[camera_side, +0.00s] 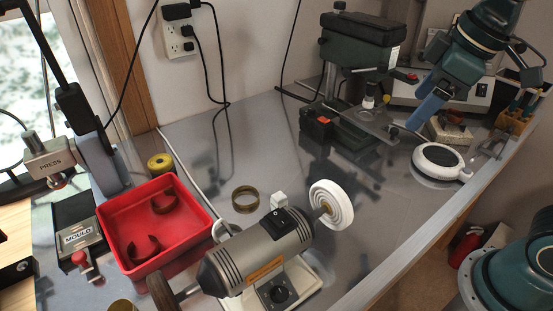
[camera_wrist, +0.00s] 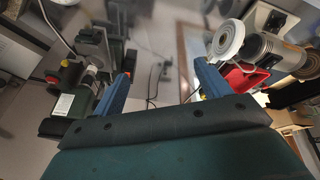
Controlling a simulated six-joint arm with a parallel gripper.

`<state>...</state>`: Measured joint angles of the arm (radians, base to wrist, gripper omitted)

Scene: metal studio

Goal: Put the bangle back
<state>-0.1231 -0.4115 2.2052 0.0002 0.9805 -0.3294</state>
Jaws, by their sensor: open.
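A brass-coloured ring, the likely bangle (camera_side: 244,208), lies flat on the grey metal bench behind the polishing motor, to the right of the red tray (camera_side: 122,222). Two dark, open curved bands (camera_side: 145,249) lie inside the tray; which of these the task calls the bangle I cannot tell. My gripper (camera_side: 414,124) is at the right in the side view, above the bench and far from the ring. Its blue fingers show apart and empty in the wrist view (camera_wrist: 165,78). The wrist view shows part of the red tray (camera_wrist: 240,76) but I cannot make out the ring there.
The polishing motor (camera_side: 258,252) with its white wheel (camera_side: 332,205) stands at the front middle. A green drill press (camera_side: 358,45) stands at the back near my gripper. A white round device (camera_side: 438,158) sits below it. A press and mould block (camera_side: 80,237) stand left. The bench centre is clear.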

